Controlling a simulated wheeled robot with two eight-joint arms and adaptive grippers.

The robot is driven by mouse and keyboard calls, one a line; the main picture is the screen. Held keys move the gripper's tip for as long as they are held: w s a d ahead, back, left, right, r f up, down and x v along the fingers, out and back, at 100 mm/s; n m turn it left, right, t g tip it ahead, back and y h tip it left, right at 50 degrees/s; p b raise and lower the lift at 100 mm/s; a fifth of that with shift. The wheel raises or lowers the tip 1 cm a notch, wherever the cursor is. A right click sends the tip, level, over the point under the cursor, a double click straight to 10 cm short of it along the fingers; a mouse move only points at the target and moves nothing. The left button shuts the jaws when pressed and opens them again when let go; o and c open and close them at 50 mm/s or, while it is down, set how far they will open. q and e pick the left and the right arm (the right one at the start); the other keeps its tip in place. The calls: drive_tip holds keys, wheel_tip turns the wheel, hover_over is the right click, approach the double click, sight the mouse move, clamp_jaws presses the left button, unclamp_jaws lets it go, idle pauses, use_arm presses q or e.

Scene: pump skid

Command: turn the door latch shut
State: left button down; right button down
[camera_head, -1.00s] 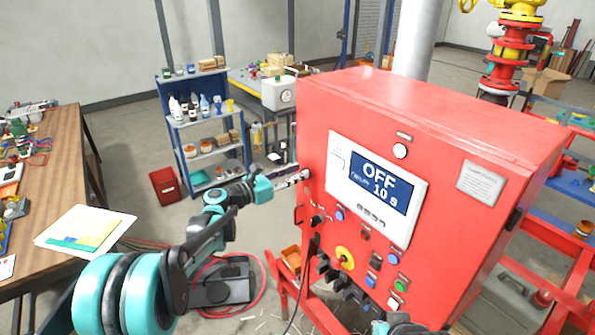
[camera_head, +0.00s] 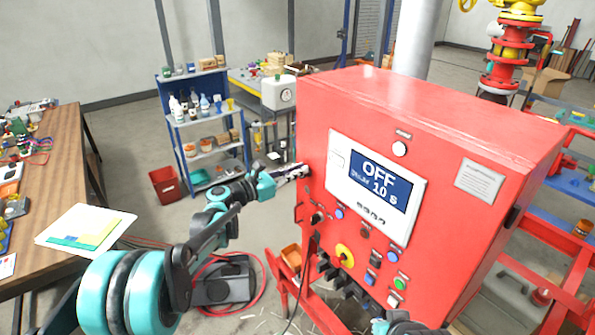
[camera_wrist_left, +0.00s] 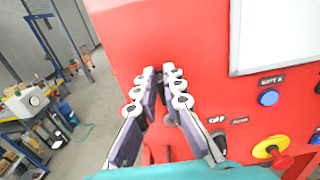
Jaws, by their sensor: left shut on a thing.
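The red control cabinet (camera_head: 450,125) stands right of centre, its front panel facing me. My left gripper (camera_head: 303,171) is at the left edge of this front, at the height of the display. In the left wrist view its two fingers (camera_wrist_left: 163,72) point at the red face and are closed on the small dark door latch (camera_wrist_left: 158,67). The fingers hide most of the latch, so its angle cannot be read. Only a teal piece of my right arm shows at the bottom edge; its gripper is out of sight.
The display (camera_head: 378,187) reads OFF. Below it are buttons, a black knob (camera_head: 318,218) and a yellow-red switch (camera_head: 344,257). A dark handle (camera_head: 298,213) sits below my gripper.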

use_arm(q)
drive_tip(key=shift+d+f+m, duration=0.1)
drive_tip(key=shift+m, duration=0.2)
drive_tip(key=m+b, duration=0.1)
drive_tip(key=m, duration=0.1)
drive_tip(key=m+b, duration=0.1)
drive_tip(key=m, duration=0.1)
drive_tip(key=shift+s+d+f+m, duration=0.15)
drive_tip(key=shift+s+d+m, duration=0.05)
drive_tip(key=shift+s+m, duration=0.15)
drive_tip(key=m, duration=0.1)
drive_tip(key=m+b, duration=0.1)
drive_tip(key=m, duration=0.3)
drive_tip(key=shift+s+d+f+b, duration=0.2)
drive_tip(key=shift+s+f+b, duration=0.1)
drive_tip(key=shift+b, duration=0.1)
drive_tip(key=m+b, duration=0.1)
drive_tip(key=m, duration=0.3)
drive_tip(key=shift+f, duration=0.2)
drive_tip(key=shift+s+f+m+b, duration=0.1)
drive_tip(key=shift+m+b, duration=0.1)
drive_tip(key=shift+m, duration=0.7)
drive_tip(key=shift+f+m+b, duration=0.1)
drive_tip(key=shift+m+b, duration=0.05)
drive_tip(key=shift+m, duration=0.7)
drive_tip(key=c, duration=1.6)
unclamp_jaws()
drive_tip(key=shift+c, duration=0.2)
drive_tip(key=shift+d, duration=0.15)
